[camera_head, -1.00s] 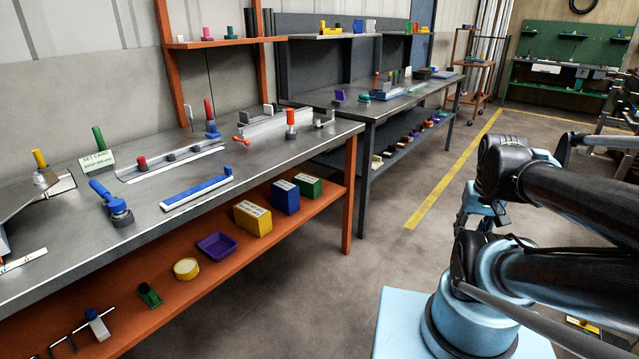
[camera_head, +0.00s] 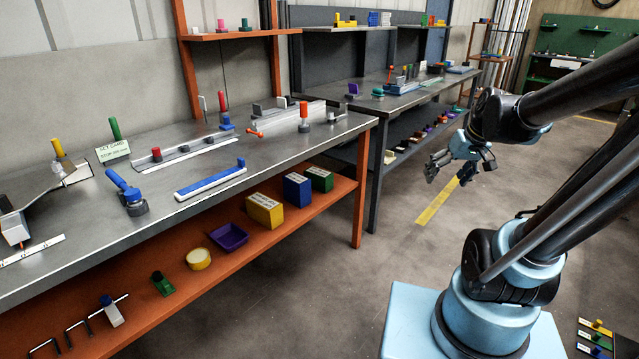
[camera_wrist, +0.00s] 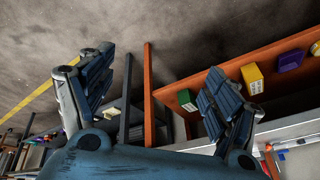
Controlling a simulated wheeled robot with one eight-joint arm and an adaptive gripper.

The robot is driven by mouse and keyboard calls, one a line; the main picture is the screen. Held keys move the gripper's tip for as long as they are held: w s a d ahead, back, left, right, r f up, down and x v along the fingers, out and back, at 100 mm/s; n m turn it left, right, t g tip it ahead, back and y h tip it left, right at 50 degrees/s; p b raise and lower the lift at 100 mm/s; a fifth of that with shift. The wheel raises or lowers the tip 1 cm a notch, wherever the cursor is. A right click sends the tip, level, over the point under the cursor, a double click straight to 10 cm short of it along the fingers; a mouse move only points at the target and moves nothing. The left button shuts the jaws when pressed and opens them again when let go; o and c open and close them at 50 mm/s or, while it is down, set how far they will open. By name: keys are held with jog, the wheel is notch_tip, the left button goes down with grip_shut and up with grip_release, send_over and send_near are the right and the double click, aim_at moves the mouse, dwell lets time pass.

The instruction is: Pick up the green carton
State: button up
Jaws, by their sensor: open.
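The green carton (camera_head: 319,178) stands on the orange lower shelf of the near bench, at the right end of a row, beside a blue carton (camera_head: 297,190). In the wrist view the green carton (camera_wrist: 186,99) shows between the spread fingers, nearer the right one, and stands some way off. My gripper (camera_head: 462,176) is open and empty over the aisle floor, to the right of the bench and clear of it. In the wrist view my gripper (camera_wrist: 150,98) has its fingers wide apart, and the right finger hides the blue carton.
A yellow carton (camera_head: 265,210), a purple tray (camera_head: 228,236) and a yellow round item (camera_head: 198,258) share the orange shelf (camera_head: 285,238). The bench top (camera_head: 90,220) lies above it, with an orange leg (camera_head: 361,190) at its right end.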

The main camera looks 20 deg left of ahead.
aim_at(329, 176)
jog(key=w+a+f+n+y, duration=0.2)
jog(key=w+a+n+y, duration=0.1)
jog(key=w+a, duration=0.8)
jog(key=w+a+f+n+y, duration=0.25)
jog(key=w+a, duration=0.55)
jog(key=w, duration=0.5)
jog(key=w+a+f+n+y, duration=0.1)
jog(key=w+a+f, duration=0.3)
jog(key=a+f, duration=0.4)
jog(key=w+a+f+n+y, duration=0.1)
jog(key=w+a+f+n, duration=0.1)
jog(key=w+a+f, duration=0.3)
jog(key=w+a+f+n+t+y, duration=0.1)
jog(key=w+a+f, duration=0.3)
jog(key=a+f, duration=0.7)
jog(key=shift+w+a+y, duration=0.15)
jog(key=shift+a+y, duration=0.15)
jog(key=shift+a, duration=0.75)
jog(key=shift+w+a+y, duration=0.15)
jog(key=shift+a+y, duration=0.1)
jog(key=shift+a, duration=0.8)
jog(key=shift+w+r+x, duration=0.1)
jog(key=shift+x, duration=1.25)
jog(key=shift+w+r+x, duration=0.1)
jog(key=shift+w+x, duration=0.05)
jog(key=shift+x, duration=1.15)
jog(key=shift+c, duration=0.6)
jog(key=c, duration=0.8)
